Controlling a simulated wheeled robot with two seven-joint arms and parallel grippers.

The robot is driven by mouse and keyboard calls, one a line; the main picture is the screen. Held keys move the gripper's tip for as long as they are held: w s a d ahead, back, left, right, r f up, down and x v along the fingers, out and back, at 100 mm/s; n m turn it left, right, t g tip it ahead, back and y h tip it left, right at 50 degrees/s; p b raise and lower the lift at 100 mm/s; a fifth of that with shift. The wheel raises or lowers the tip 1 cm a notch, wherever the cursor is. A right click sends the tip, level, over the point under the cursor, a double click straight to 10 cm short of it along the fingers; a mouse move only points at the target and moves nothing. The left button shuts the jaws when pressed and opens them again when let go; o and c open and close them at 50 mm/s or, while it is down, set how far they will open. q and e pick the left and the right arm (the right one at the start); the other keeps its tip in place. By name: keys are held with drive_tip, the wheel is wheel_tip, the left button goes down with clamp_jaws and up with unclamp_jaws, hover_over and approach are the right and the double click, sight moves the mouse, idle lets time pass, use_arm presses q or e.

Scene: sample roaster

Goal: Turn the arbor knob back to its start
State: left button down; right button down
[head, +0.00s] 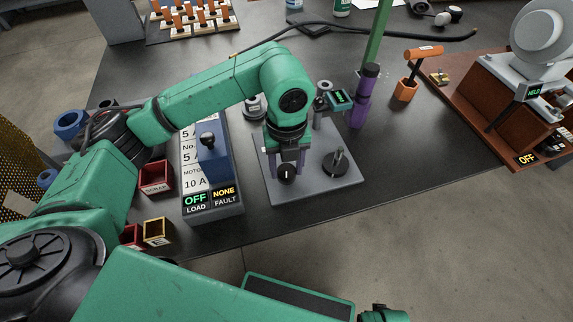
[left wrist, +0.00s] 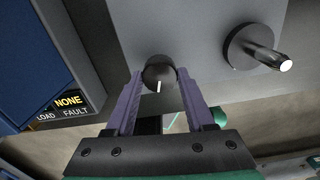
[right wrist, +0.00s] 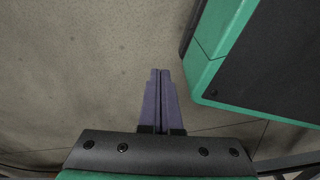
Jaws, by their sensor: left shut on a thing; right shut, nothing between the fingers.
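The arbor knob (head: 286,175) is a round black knob with a white pointer line, on a grey plate (head: 332,192). In the left wrist view the knob (left wrist: 159,73) sits between my left fingertips, its white line pointing roughly toward the bottom of the picture. My left gripper (head: 286,165) is shut on the knob from above, a purple finger on either side. A black disc with an upright metal pin (head: 336,162) stands on the same plate, right of the knob. My right gripper (right wrist: 160,75) is shut and empty above bare floor in the right wrist view.
A blue control box (head: 212,165) with a lever, reading OFF LOAD and NONE FAULT, stands left of the plate. Red (head: 157,178) and yellow (head: 157,231) bins are beside it. The table right of the plate is clear.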

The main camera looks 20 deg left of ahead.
use_arm(q)
drive_tip(key=shift+w+r+n, duration=0.15)
drive_tip(key=shift+n, duration=1.45)
use_arm(e)
drive_tip(key=shift+s+d+f, duration=0.1)
drive_tip(key=shift+s, duration=0.4)
drive_tip(key=shift+w, duration=0.1)
use_arm(q)
drive_tip(key=shift+c, duration=1.3)
unclamp_jaws()
